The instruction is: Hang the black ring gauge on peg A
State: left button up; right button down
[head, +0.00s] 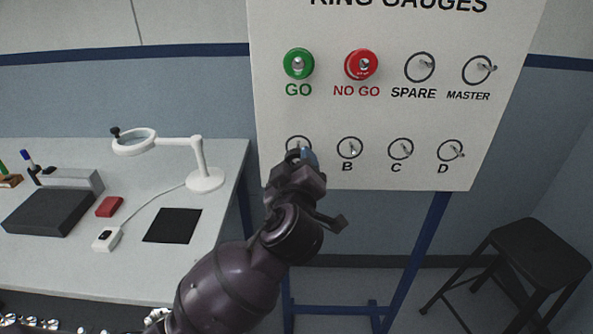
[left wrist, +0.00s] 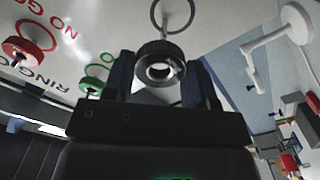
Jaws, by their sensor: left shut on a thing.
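The black ring gauge (left wrist: 148,62) is gripped between the two fingers of my left gripper (left wrist: 162,80) in the left wrist view. In the head view my left gripper (head: 300,160) is right in front of peg A (head: 298,142) on the white board, and hides the ring, the letter A and most of the peg. The printed circle of peg A shows just beyond the ring in the left wrist view (left wrist: 172,4). I cannot tell whether the peg passes through the ring's hole. My right gripper is not in view.
The board (head: 380,120) holds a green ring (head: 298,65) at GO and a red ring (head: 362,65) at NO GO. Pegs B (head: 349,148), C (head: 400,148) and D (head: 450,150) are bare. A bench (head: 225,165) with a magnifier lamp (head: 205,177) stands left; a stool (head: 530,245) stands right.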

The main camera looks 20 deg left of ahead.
pick_arm(q)
jog(key=shift+x, duration=0.85)
jog(key=shift+b+x, duration=0.45)
jog(key=shift+x, duration=0.55)
jog(key=shift+w+a+f, duration=0.1)
jog(key=shift+w+f, duration=0.15)
jog(key=shift+w, duration=0.1)
jog(key=shift+w+a, duration=0.15)
jog(key=shift+w, duration=0.2)
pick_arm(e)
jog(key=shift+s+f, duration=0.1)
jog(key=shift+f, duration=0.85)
pick_arm(q)
jog(key=shift+w, duration=0.15)
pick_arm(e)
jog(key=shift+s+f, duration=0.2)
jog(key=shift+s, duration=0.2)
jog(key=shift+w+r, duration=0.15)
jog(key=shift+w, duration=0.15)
pick_arm(q)
jog(key=o, duration=1.2)
jog(key=shift+c, duration=0.2)
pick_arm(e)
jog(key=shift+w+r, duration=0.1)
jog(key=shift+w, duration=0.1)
pick_arm(q)
jog(key=shift+f, duration=0.1)
